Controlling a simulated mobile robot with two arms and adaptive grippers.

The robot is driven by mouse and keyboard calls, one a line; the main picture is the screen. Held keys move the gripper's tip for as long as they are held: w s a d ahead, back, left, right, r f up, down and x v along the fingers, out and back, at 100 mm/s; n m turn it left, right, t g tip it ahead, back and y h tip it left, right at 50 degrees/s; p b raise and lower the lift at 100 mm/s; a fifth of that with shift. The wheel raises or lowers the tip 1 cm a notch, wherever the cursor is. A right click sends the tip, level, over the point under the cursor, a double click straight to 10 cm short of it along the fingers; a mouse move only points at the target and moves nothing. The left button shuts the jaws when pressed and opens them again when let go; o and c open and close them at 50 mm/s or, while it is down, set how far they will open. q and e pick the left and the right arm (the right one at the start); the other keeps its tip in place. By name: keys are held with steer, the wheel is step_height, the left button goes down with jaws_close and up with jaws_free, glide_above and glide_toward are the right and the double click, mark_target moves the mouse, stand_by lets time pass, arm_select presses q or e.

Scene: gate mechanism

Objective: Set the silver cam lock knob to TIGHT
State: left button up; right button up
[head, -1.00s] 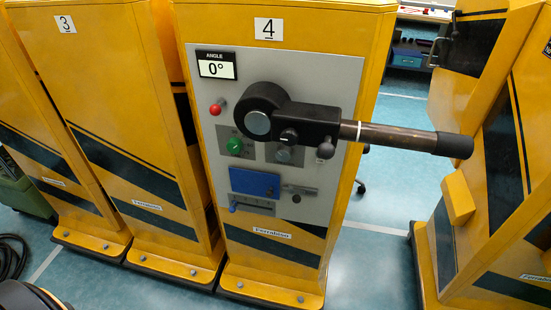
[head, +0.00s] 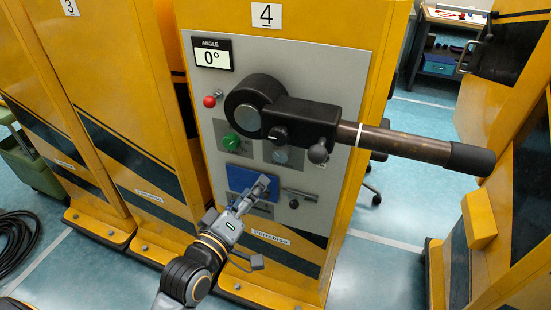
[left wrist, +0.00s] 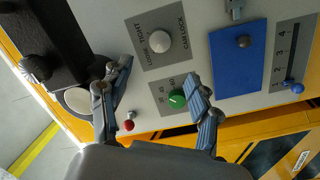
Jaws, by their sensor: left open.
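The silver cam lock knob (head: 281,155) sits on a dark grey plate on the front panel of cabinet 4, just under the black lever housing. In the left wrist view the round knob (left wrist: 160,41) shows unobstructed on its labelled plate. Its pointing direction is too small to tell. My left gripper (head: 262,187) is in front of the panel, below the knob, overlapping the blue cover in the head view. In the left wrist view the open fingers (left wrist: 158,82) are spread wide and empty, with the knob ahead between their lines. My right gripper is not in view.
A long lever (head: 400,143) juts right from the panel above the knob. A green knob (head: 231,141), a red knob (head: 210,101), a blue cover (head: 240,178) and a slider (left wrist: 296,88) are close by. The angle display (head: 212,54) reads 0°.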

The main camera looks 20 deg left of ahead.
mark_target(279, 157)
arm_select(q)
steer(key=w, duration=0.3)
steer(key=w+d+p, duration=0.1)
steer(key=w, duration=0.6)
steer(key=shift+w+d+p, duration=0.1)
steer(key=shift+d+p, duration=0.2)
steer(key=shift+p, duration=0.05)
steer(key=shift+w+d, duration=0.1)
steer(key=shift+w, duration=0.6)
steer(key=shift+c, duration=0.5)
steer(key=c, duration=1.1)
